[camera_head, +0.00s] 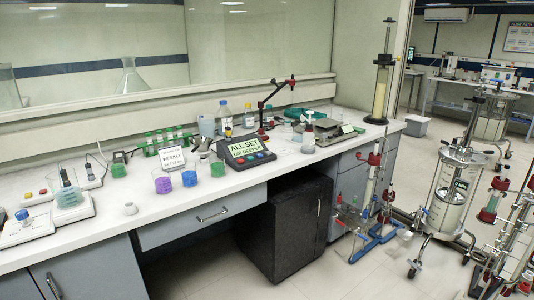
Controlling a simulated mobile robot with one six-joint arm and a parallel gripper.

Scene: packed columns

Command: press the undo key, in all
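A dark sloped console (247,150) stands on the white bench near the middle. Its screen (244,148) reads "ALL SET" with a second line that looks like "DIP DEEPER". A row of small coloured keys (251,159) runs along its lower front, with red, green and blue among them. The key labels are too small to read, so I cannot tell which key is undo. My gripper is not in view.
Beakers with purple, blue and green liquid (190,177) stand left of the console, with a white sign (172,159) behind. A dark jointed stand with red parts (272,105) rises behind the console. A black cabinet (285,225) stands below the bench. Wheeled glass columns (452,190) crowd the right floor.

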